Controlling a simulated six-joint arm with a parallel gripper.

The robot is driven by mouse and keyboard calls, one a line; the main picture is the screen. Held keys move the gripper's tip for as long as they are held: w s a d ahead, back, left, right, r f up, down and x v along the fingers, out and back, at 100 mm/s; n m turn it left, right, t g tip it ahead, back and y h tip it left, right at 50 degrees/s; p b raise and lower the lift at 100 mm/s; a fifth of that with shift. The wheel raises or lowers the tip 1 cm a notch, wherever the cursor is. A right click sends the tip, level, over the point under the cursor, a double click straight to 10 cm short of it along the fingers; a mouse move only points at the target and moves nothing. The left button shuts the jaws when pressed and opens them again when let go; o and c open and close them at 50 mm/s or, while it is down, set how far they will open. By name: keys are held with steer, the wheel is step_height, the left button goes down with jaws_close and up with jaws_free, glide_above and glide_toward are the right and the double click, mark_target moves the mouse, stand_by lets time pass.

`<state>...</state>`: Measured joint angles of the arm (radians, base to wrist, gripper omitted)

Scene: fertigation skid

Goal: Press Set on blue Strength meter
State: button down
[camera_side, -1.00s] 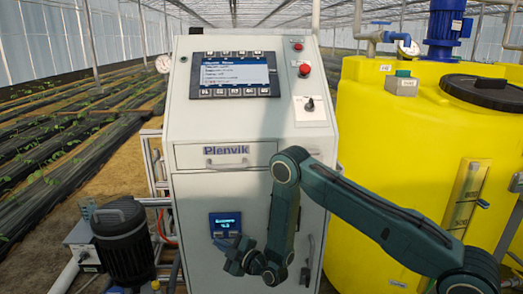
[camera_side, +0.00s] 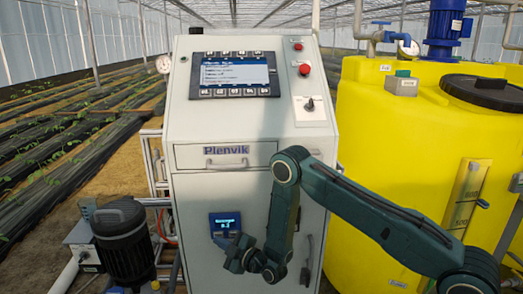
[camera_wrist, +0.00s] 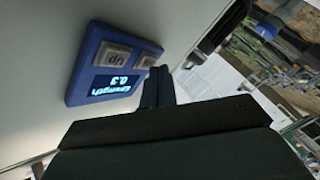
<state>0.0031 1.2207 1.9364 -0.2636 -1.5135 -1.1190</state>
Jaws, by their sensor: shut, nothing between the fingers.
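The blue Strength meter (camera_side: 225,221) is on the lower front of the white cabinet, its lower part hidden by my gripper. In the wrist view the meter (camera_wrist: 86,72) appears upside down. Its lit screen (camera_wrist: 111,84) shows "Strength" and what looks like 0.3. A grey UP button (camera_wrist: 116,52) shows clearly. A second grey button (camera_wrist: 149,59) lies beside it, its label unreadable and partly behind my fingers. My gripper (camera_wrist: 159,72) is shut and empty, its fingertips close to that second button. I cannot tell whether they touch it. It also shows in the side view (camera_side: 219,239).
The white cabinet (camera_side: 250,130) carries a large display (camera_side: 235,74), a red button (camera_side: 305,69) and a drawer handle above my arm. A yellow tank (camera_side: 385,130) stands right of it. A black motor (camera_side: 121,235) stands low at the left.

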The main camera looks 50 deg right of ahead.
steer(key=shift+w+d, duration=0.25)
stand_by(1.0)
steer(key=shift+s+a, duration=0.55)
steer(key=shift+s, duration=0.1)
stand_by(0.3)
steer(key=shift+s+a, duration=1.7)
steer(key=shift+a, duration=0.05)
steer(key=shift+r, duration=0.1)
